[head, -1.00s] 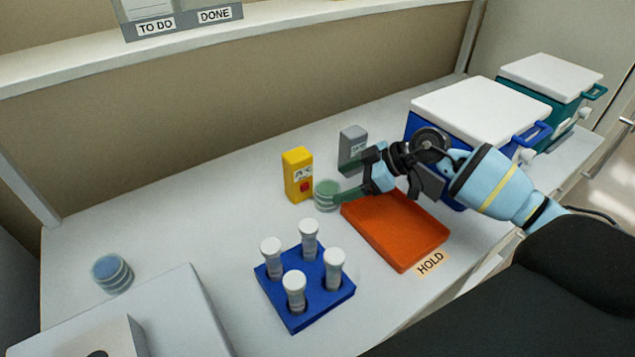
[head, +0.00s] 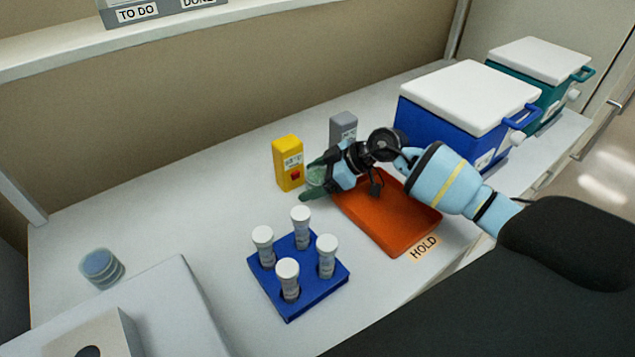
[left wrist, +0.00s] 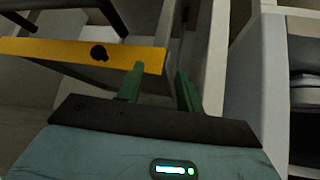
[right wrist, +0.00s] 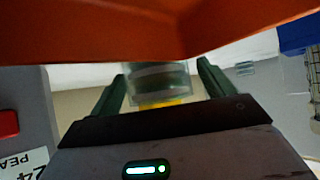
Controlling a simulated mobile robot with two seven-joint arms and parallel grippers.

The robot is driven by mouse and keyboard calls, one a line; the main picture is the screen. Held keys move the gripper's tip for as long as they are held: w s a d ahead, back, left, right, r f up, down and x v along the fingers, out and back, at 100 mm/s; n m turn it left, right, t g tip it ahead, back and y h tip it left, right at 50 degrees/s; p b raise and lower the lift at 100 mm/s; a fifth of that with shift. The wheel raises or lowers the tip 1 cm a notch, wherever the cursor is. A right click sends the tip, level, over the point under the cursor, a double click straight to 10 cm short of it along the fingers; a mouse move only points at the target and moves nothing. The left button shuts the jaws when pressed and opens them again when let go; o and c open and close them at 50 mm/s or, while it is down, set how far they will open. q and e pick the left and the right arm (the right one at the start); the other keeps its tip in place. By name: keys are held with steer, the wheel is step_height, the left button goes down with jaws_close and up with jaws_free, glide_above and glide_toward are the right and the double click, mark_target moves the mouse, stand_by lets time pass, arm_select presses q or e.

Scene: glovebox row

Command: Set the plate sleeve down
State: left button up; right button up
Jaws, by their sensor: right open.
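A greenish clear plate sleeve (head: 316,175), a short round stack, stands on the bench beside the yellow box, partly hidden by my right gripper. My right gripper (head: 309,182) is open, its green fingers on either side of the sleeve. In the right wrist view the sleeve (right wrist: 158,80) sits between the two spread fingers (right wrist: 160,88); I cannot tell whether they touch it. A second, bluish sleeve (head: 101,267) stands at the bench's left. My left gripper (left wrist: 158,85) is outside the head view; its fingers are apart and empty, near a yellow bar.
An orange tray (head: 405,225) labelled HOLD lies under my right wrist. A blue rack (head: 318,290) with several white-capped tubes is in front. A yellow box (head: 287,165), a grey box (head: 343,130), and blue (head: 440,120) and teal (head: 560,92) coolers stand behind. The left-middle bench is clear.

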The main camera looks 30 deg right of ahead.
mark_target(312, 173)
steer(key=shift+w+a+f, duration=0.1)
steer(key=shift+a, duration=0.05)
